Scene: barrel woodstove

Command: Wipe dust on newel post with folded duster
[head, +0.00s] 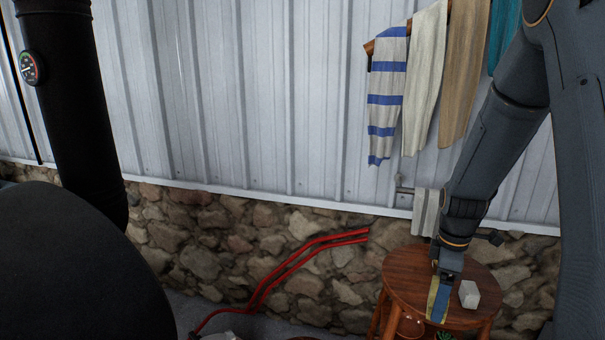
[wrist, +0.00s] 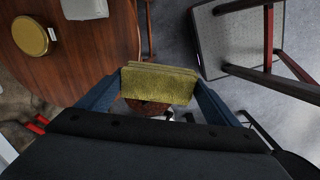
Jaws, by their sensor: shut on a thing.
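My gripper (head: 438,298) is at the lower right in the head view, in front of a round wooden stool. Its blue fingers are shut on the folded duster (wrist: 160,84), a yellow-green layered cloth pad. The duster spans the gap between the fingers in the wrist view. A reddish-brown rounded wooden surface (wrist: 148,106) shows partly beyond the duster's lower edge. I cannot tell for sure whether it is the newel post, or whether the duster touches it. No dust can be made out clearly.
The wooden stool (head: 405,272) carries a white block (head: 468,294) and a gold tin (wrist: 31,36). A chair-like frame with a grey seat (wrist: 238,42) stands on the right in the wrist view. A black stove (head: 75,275) and red rails (head: 290,262) are at left and middle.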

